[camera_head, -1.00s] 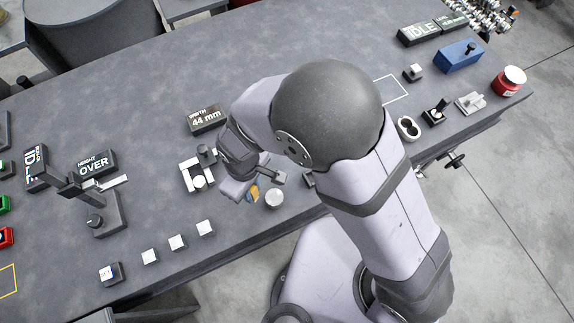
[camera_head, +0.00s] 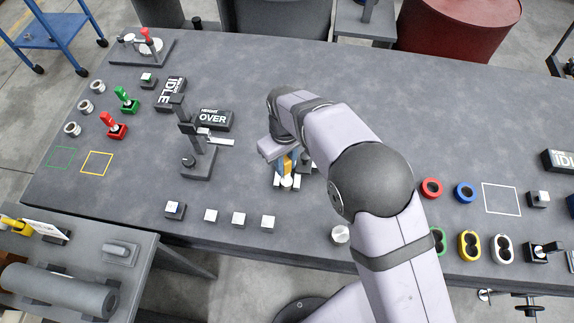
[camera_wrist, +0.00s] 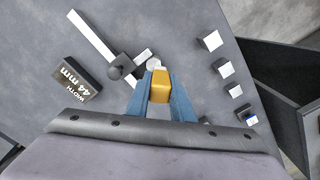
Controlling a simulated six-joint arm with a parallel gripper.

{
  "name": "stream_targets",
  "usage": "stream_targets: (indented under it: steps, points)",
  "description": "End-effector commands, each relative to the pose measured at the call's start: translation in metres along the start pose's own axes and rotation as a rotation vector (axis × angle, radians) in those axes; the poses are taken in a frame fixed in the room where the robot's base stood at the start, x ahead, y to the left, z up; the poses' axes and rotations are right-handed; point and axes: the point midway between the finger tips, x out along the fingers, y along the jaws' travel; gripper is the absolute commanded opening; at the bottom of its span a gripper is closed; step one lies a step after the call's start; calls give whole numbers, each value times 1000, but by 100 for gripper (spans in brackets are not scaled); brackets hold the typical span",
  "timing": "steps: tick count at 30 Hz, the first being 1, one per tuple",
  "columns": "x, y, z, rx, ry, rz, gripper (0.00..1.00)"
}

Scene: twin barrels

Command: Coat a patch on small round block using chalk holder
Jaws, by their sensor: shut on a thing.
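My gripper (camera_wrist: 157,92) has blue fingers closed on a yellow block-like piece, which appears to be the chalk holder (camera_wrist: 160,86). In the head view the holder (camera_head: 287,164) is over the white gauge at mid-table. A small white round piece, seemingly the small round block (camera_head: 287,182), sits at the gauge jaws, just below the holder. In the wrist view the round block (camera_wrist: 153,63) shows just past the holder's end. I cannot tell whether they touch or whether the block carries a coat. The holder's tip is hidden.
The gauge has a dark knob (camera_wrist: 121,66) and a display (camera_wrist: 77,80) reading 44 mm. A larger white round piece (camera_head: 340,234) stands near the front edge. Several white cubes (camera_head: 239,219) line up to its left. The height gauge (camera_head: 197,163) stands further left.

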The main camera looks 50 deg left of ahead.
Motion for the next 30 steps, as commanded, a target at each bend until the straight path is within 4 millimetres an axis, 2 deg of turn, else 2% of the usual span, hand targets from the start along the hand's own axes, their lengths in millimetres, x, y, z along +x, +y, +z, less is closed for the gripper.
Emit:
stream_targets:
  steps: [8, 30]
  points:
    - [4, 0, 0, -10, 3, 1, 0]
    - [70, 0, 0, -10, 3, 1, 0]
